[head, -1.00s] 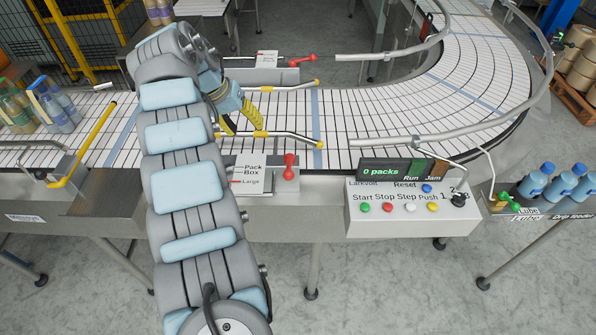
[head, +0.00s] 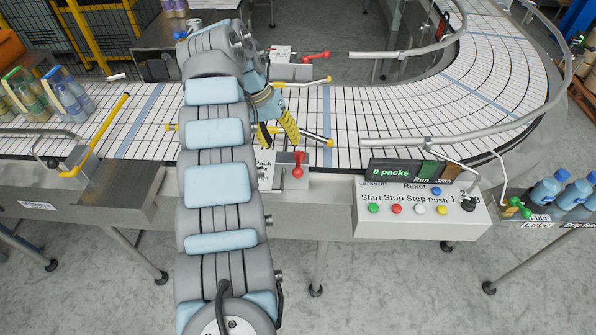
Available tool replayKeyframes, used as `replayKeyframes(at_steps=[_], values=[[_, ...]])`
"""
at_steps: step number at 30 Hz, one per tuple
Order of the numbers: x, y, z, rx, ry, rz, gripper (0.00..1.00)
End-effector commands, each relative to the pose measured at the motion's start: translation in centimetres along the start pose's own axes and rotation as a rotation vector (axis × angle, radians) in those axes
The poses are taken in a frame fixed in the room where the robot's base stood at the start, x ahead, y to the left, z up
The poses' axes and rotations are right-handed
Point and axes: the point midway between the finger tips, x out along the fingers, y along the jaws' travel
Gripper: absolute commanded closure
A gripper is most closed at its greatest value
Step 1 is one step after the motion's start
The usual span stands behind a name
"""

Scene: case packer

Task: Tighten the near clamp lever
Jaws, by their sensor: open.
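The near clamp lever (head: 298,163) is red and sits on a grey block at the near edge of the conveyor, beside the Pack Box label plate. Its handle points roughly away from me, toward the conveyor. My gripper (head: 278,134), with yellow fingers, hangs above the near side of the conveyor, just beyond and left of the lever. It is open and appears empty and apart from the lever. My arm hides part of the label plate (head: 266,168) and of the near guide rail (head: 318,137).
A far red clamp lever (head: 316,57) sits across the conveyor (head: 350,98). A control box (head: 420,212) with coloured buttons and a 0 packs display (head: 393,171) stands right of the near lever. Bottle packs (head: 68,95) are at the left; blue bottles (head: 548,188) stand at the right.

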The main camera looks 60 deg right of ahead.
Motion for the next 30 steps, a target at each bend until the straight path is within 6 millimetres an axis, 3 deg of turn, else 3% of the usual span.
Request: replayKeyframes(at_steps=[14,30], values=[[4.2,0.2,0.0,0.000,0.001,0.005,0.41],[11.6,0.2,0.0,0.000,0.000,0.002,0.41]])
